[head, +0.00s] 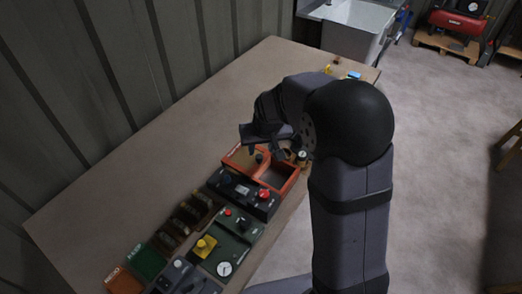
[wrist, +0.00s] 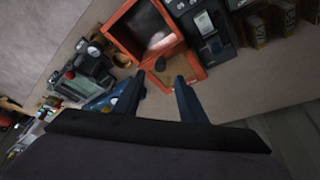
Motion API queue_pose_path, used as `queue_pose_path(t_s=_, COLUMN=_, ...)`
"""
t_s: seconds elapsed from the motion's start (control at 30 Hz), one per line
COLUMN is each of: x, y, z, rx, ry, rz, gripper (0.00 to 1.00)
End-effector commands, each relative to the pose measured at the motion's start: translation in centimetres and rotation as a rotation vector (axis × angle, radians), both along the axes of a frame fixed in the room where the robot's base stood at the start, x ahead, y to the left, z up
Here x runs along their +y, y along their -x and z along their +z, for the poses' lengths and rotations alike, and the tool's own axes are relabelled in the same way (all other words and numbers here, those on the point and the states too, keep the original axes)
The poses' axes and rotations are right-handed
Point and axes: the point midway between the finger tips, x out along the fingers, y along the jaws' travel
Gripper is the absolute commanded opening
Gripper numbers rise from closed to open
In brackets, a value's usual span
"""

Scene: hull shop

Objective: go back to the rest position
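My gripper (head: 262,145) is over the workbench (head: 130,185) in the head view, above the orange two-part tray (head: 294,181). My dark arm hides part of the gripper and the right side of the bench. In the wrist view, the two blue-grey fingers of my gripper (wrist: 158,84) stand apart with nothing held between them. They point toward the smaller compartment of the orange tray (wrist: 112,32). A small dark round thing (wrist: 160,64) shows in that compartment, beyond the fingertips. I cannot tell the exact height of the fingertips above the tray.
A dark control box with a red knob (head: 264,195), a green box with a white dial (head: 224,268) and a yellow block (head: 204,246) stand nearer on the bench. A corrugated wall (head: 60,100) runs along the left. A sink (head: 352,28) stands past the far end.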

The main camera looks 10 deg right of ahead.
Motion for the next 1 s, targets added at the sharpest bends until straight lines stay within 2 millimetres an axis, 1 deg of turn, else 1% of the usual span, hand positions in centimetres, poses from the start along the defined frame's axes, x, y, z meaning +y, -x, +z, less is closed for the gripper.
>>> queue_pose_path(t_s=0.47, x=0.0, y=0.1, z=0.2, rx=0.000, ry=0.000, rz=-0.001, gripper=0.38)
queue_pose_path(t_s=0.57, x=-0.2, y=0.9, z=0.2, rx=0.012, ry=0.001, rz=-0.001, gripper=0.38)
queue_pose_path(t_s=0.67, x=-0.6, y=3.3, z=0.2, rx=0.050, ry=0.003, rz=-0.005, gripper=0.38)
queue_pose_path(t_s=0.77, x=-1.3, y=7.3, z=0.0, rx=0.113, ry=0.007, rz=-0.006, gripper=0.38)
queue_pose_path(t_s=0.8, x=-1.5, y=9.3, z=-0.1, rx=0.142, ry=0.009, rz=-0.006, gripper=0.38)
queue_pose_path(t_s=0.87, x=-1.9, y=12.3, z=-0.3, rx=0.189, ry=0.009, rz=-0.006, gripper=0.38)
queue_pose_path(t_s=0.9, x=-2.1, y=14.3, z=-0.5, rx=0.220, ry=0.009, rz=-0.006, gripper=0.38)
queue_pose_path(t_s=0.97, x=-2.3, y=17.2, z=-0.7, rx=0.264, ry=0.008, rz=-0.007, gripper=0.38)
queue_pose_path(t_s=1.0, x=-2.4, y=18.9, z=-0.9, rx=0.291, ry=0.007, rz=-0.006, gripper=0.38)
